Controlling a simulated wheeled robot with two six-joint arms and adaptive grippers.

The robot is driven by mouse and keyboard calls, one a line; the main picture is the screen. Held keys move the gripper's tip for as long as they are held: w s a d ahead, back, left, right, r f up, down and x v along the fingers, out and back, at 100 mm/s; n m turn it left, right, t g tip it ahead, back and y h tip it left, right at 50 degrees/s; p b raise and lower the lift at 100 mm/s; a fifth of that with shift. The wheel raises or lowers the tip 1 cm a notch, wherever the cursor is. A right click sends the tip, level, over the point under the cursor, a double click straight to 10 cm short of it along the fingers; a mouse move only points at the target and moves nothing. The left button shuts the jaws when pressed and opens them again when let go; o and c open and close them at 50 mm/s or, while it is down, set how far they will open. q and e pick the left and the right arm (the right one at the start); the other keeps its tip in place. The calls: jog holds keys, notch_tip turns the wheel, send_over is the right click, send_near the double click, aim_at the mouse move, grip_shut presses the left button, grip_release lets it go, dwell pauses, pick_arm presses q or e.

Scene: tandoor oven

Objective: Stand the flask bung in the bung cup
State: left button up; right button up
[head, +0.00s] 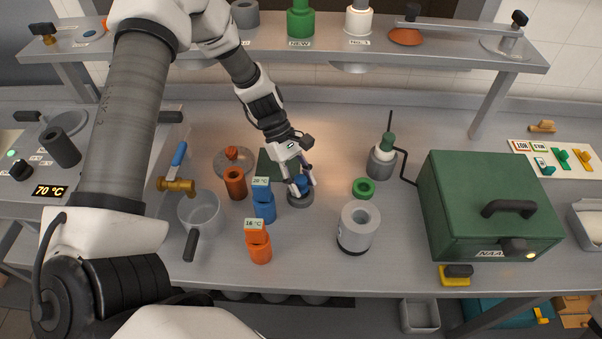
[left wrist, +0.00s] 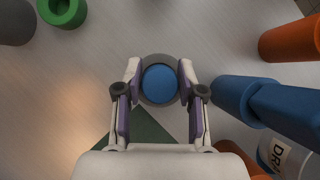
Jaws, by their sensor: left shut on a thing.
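The flask bung looks to be the blue round piece (head: 301,182) between the fingers of my left gripper (head: 303,187). In the left wrist view the bung (left wrist: 160,84) shows as a blue disc, with a fingertip on each side, and my left gripper (left wrist: 160,88) is shut on it. A low dark grey round cup (head: 300,199), likely the bung cup, stands directly under the bung. The cup (left wrist: 158,60) shows as a grey ring around the bung in the left wrist view. I cannot tell whether the bung rests on the cup's floor. My right gripper is out of view.
A blue flask (head: 264,208) with a tag stands close left of the cup. Orange flasks (head: 259,248) and a saucepan (head: 200,212) are further left.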

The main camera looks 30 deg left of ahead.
aim_at(298, 176)
pick_arm(q)
jog(key=shift+f+b, duration=0.4)
jog(key=shift+f, duration=0.3)
jog(key=o, duration=1.8)
jog(key=p+v, duration=0.8)
jog(key=shift+r, duration=0.1)
jog(key=shift+s+a+r+p, duration=0.1)
jog(key=shift+a+r+p, duration=0.15)
jog(key=shift+r+p, duration=0.35)
jog(key=shift+f, duration=0.1)
